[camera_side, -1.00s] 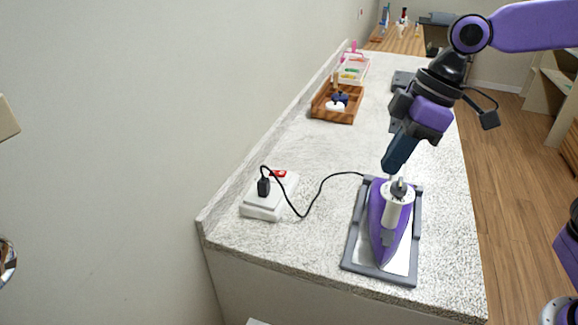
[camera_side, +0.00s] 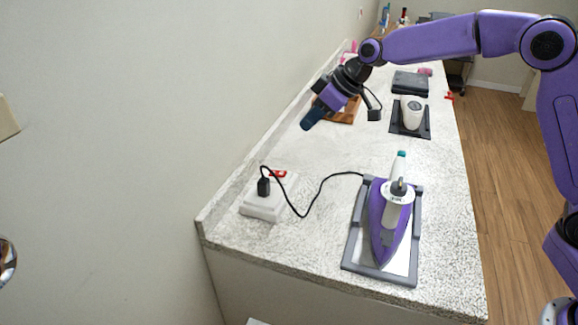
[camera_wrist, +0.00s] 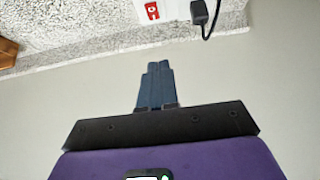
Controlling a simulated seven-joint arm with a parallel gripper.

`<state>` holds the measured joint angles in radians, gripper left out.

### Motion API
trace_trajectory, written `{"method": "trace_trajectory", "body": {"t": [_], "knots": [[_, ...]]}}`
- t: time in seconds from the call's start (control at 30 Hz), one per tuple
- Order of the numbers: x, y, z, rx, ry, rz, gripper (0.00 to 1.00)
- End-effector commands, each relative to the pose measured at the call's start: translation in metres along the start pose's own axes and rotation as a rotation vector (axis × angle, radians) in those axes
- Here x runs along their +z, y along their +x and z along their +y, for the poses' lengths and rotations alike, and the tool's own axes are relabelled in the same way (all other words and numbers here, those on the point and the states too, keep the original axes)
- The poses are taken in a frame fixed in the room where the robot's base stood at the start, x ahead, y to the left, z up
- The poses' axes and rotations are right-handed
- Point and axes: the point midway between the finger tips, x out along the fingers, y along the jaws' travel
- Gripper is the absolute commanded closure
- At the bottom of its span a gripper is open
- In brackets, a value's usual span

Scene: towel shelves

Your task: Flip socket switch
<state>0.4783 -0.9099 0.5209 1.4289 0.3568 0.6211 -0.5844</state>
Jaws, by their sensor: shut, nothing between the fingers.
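A white socket box (camera_side: 262,207) sits on the speckled counter near its left edge by the wall. A red switch (camera_side: 278,173) is on its far end, and a black plug (camera_side: 263,187) stands in it with a cable. In the wrist view the red switch (camera_wrist: 152,11) shows at the top, with the black plug (camera_wrist: 199,12) to its right. My gripper (camera_side: 307,124) is shut and empty, in the air above and beyond the socket box, apart from it. Its fingers also show in the wrist view (camera_wrist: 155,68), pointing up toward the switch.
A purple iron (camera_side: 386,225) rests on a grey stand (camera_side: 418,215) to the right of the socket box, joined by the black cable (camera_side: 323,188). A wooden tray (camera_side: 345,113) lies behind my gripper. The wall (camera_side: 130,120) borders the counter on the left.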

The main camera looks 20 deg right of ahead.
Motion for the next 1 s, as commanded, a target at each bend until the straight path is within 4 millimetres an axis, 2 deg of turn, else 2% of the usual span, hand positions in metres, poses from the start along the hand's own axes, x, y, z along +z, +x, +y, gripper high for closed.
{"method": "trace_trajectory", "body": {"t": [0.03, 0.2, 0.67, 0.77, 1.0], "knots": [[0.007, 0.008, 0.0, -0.003, 0.003, -0.006, 1.0], [0.013, 0.017, 0.0, -0.001, 0.0, -0.003, 1.0], [0.014, 0.023, -0.001, -0.002, 0.0, -0.003, 1.0], [0.014, 0.034, -0.001, -0.003, 0.0, -0.006, 1.0], [0.015, 0.073, -0.001, -0.003, 0.0, -0.005, 1.0]]}}
